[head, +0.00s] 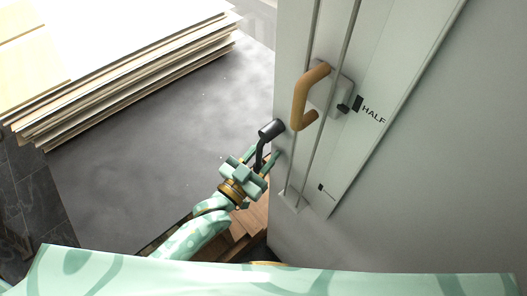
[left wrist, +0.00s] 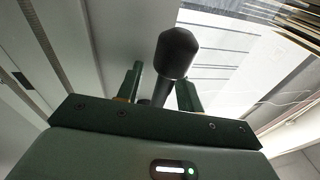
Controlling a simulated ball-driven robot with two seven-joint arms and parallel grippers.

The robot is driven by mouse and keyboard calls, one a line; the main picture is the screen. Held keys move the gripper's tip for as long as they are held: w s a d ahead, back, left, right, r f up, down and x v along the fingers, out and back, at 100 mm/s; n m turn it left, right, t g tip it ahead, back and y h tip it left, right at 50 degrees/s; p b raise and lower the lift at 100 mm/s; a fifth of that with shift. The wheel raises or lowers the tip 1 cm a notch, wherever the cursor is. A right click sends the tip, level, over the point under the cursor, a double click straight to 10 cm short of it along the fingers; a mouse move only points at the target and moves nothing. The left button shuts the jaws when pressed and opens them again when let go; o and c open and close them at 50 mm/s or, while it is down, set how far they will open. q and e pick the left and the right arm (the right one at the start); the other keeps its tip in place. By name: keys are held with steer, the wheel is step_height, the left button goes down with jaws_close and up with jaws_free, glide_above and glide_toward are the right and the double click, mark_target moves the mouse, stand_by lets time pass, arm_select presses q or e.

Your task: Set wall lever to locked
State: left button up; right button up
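A black lever with a thick cylindrical knob (head: 270,129) stands out beside the light wall panel (head: 355,60). A tan, bent handle (head: 302,98) sits on a grey block on the panel's rails, with a black pointer beside the word HALF (head: 373,113). My left gripper (head: 264,162) is at the black lever, below its knob. In the left wrist view the fingers (left wrist: 161,88) stand apart on either side of the lever's shaft, and the black knob (left wrist: 176,53) rises beyond them. Gaps show beside the shaft; contact cannot be told. My right gripper is out of view.
Stacked pale sheets (head: 125,70) lie at the upper left on a grey surface (head: 150,150). A smaller, unreadable mark (head: 326,190) is lower on the panel. Brown wooden boards (head: 250,222) lie below my left gripper. The plain grey wall (head: 440,160) to the right is bare.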

arm_select(q)
steer(key=shift+r, duration=0.1)
stand_by(0.3)
steer(key=b+v, duration=0.3)
steer(key=v, duration=1.3)
steer(key=shift+s+a, duration=0.1)
